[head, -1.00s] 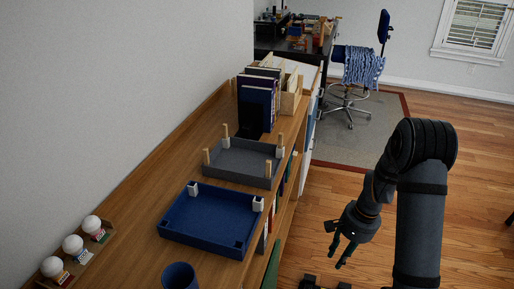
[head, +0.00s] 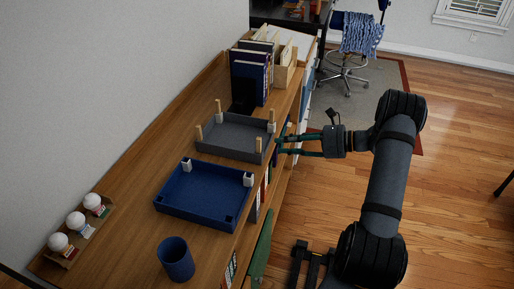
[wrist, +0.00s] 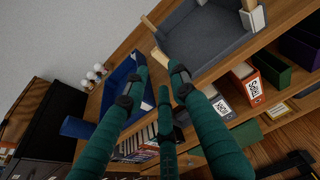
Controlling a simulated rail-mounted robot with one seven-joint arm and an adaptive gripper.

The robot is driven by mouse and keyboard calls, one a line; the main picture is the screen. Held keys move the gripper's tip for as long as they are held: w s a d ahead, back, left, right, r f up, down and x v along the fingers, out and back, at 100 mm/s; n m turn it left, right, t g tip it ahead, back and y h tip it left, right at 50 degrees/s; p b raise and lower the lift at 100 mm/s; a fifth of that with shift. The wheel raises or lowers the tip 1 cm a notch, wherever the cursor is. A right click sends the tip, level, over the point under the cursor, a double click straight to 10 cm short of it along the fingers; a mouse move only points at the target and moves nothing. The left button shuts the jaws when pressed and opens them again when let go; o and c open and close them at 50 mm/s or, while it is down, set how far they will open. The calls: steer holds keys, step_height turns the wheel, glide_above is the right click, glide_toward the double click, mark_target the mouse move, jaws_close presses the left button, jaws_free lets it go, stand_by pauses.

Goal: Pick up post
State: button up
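A grey tray (head: 232,147) stands on the wooden shelf top, with light wooden posts upright at its corners, including a back post (head: 218,108), a left post (head: 199,133) and a front post (head: 258,146). A right post (head: 271,118) stands on a white block. In the wrist view a wooden post (wrist: 159,57) rises just beyond my fingertips. My gripper (head: 279,146) is open and empty, its fingers pointing left at the grey tray's right side; its fingers also fill the wrist view (wrist: 158,82). I cannot tell whether it touches the tray.
A blue tray (head: 200,208) with white corner blocks (head: 248,180) stands in front of the grey one. A blue cup (head: 176,260), a rack of white-topped jars (head: 76,222), upright books (head: 248,80) and a wooden file holder (head: 286,68) share the shelf top. Open floor lies right.

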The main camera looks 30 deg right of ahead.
mark_target(259, 148)
steer(key=p+x, duration=0.2)
steer(key=x, duration=0.7)
steer(key=shift+w+a+f+p, duration=0.1)
steer(key=shift+w+a+p, duration=0.05)
steer(key=shift+a+p, duration=0.2)
steer(key=shift+d, duration=0.1)
steer(key=shift+c, duration=1.1)
steer(key=shift+c, duration=1.3)
